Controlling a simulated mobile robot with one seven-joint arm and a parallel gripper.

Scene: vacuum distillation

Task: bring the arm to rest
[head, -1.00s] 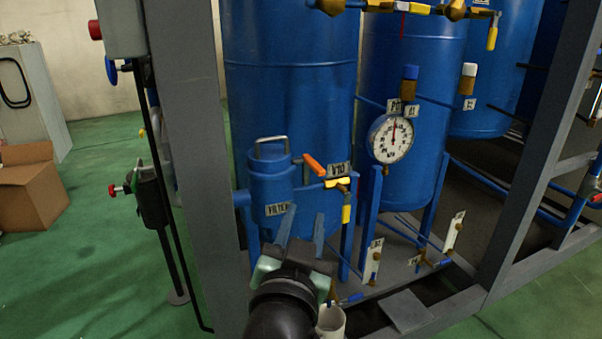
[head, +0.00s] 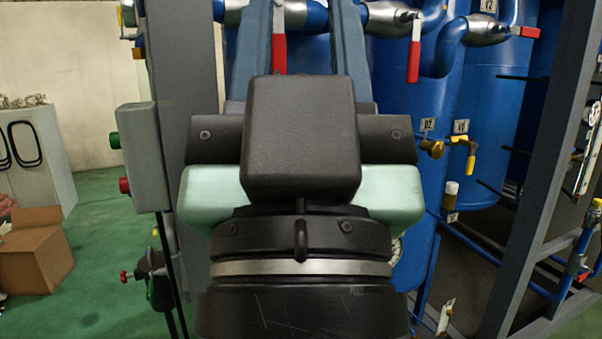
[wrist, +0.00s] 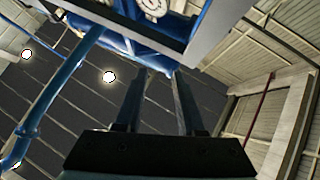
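My gripper (head: 305,15) is large and close in the head view, pointing upward in front of the blue tanks. Its two blue-grey fingers stand well apart, with nothing held between them. The wrist view also shows my gripper (wrist: 162,75) open and empty, with its fingers pointing up toward the dark ceiling. My wrist and gripper body hide much of the middle of the head view, including most of the gauge and the filter area.
Red-handled valves (head: 414,50) and blue pipes lie behind and beside the fingers. A grey frame post (head: 185,100) with a control box (head: 144,155) stands at left; another post (head: 545,160) slants at right. A cardboard box (head: 35,250) sits on the green floor.

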